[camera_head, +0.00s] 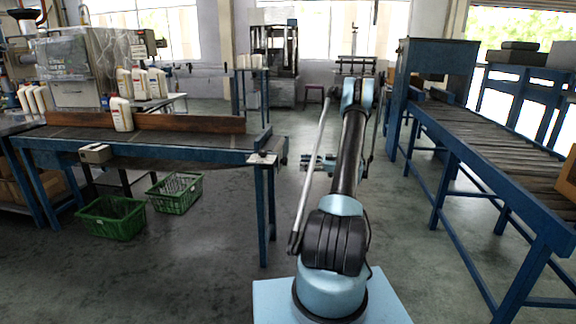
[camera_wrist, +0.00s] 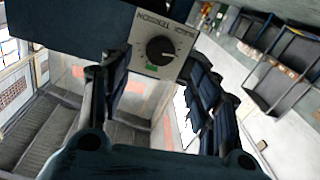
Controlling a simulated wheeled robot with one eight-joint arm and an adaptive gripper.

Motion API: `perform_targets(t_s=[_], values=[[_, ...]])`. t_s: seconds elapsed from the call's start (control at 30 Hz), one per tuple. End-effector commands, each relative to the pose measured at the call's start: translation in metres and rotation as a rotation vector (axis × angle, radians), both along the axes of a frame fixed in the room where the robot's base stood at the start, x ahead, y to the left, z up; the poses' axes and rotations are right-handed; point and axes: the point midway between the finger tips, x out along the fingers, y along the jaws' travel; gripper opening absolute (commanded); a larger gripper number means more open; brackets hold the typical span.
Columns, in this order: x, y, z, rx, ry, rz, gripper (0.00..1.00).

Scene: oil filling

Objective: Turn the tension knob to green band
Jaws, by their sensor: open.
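The tension knob (camera_wrist: 160,50) is round and black, on a pale panel (camera_wrist: 139,30) lettered TENSION and SLACK, which appears rotated in the wrist view. A small green band (camera_wrist: 151,68) shows on the panel just below the knob. A light mark on the knob points to the right, away from the green band. My gripper (camera_wrist: 158,74) is open, with one dark finger to the left and one to the right of the panel. The knob lies between them in the picture, with no visible contact. In the head view, my arm hides much of the gripper area.
A blue conveyor table (camera_head: 160,157) with white bottles (camera_head: 121,115) stands left of my arm. Green crates (camera_head: 111,217) sit on the floor beneath it. A blue roller conveyor (camera_head: 490,150) runs along the right. Open floor lies between the conveyors.

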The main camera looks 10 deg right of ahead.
Motion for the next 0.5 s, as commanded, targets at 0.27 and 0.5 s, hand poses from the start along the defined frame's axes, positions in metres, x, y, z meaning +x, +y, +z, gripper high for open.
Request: perform_targets(t_s=[0.27, 0.5], values=[[0.012, 0.048, 0.000, 0.000, 0.000, 0.002, 0.56], [0.019, 0.074, 0.000, 0.000, 0.000, 0.001, 0.56]])
